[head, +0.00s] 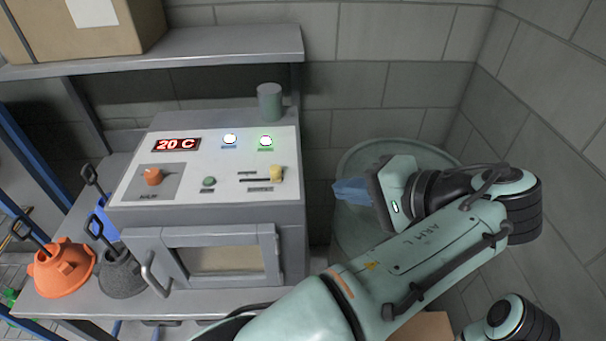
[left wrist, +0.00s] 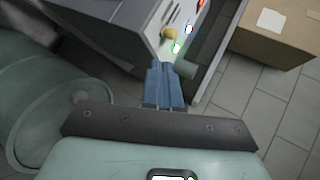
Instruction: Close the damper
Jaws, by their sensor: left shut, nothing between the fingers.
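The damper control appears to be a yellow slider knob (head: 277,173) at the right end of a dark slot on the sloped white panel of a grey oven. The label under the slot is too small to read surely. The knob also shows in the left wrist view (left wrist: 169,33), beyond the fingertips. My left gripper (head: 338,190) is right of the oven, its blue fingers pointing left toward the panel. It is shut and empty, apart from the knob. The fingers also show in the left wrist view (left wrist: 165,68). My right gripper is out of view.
The panel has an orange dial (head: 153,177), a green button (head: 208,182), two lit lamps and a "20 C" display (head: 176,144). A grey pipe (head: 269,102) rises behind it. A green drum (head: 350,235) stands right of the oven, below my arm. A shelf (head: 230,45) hangs above.

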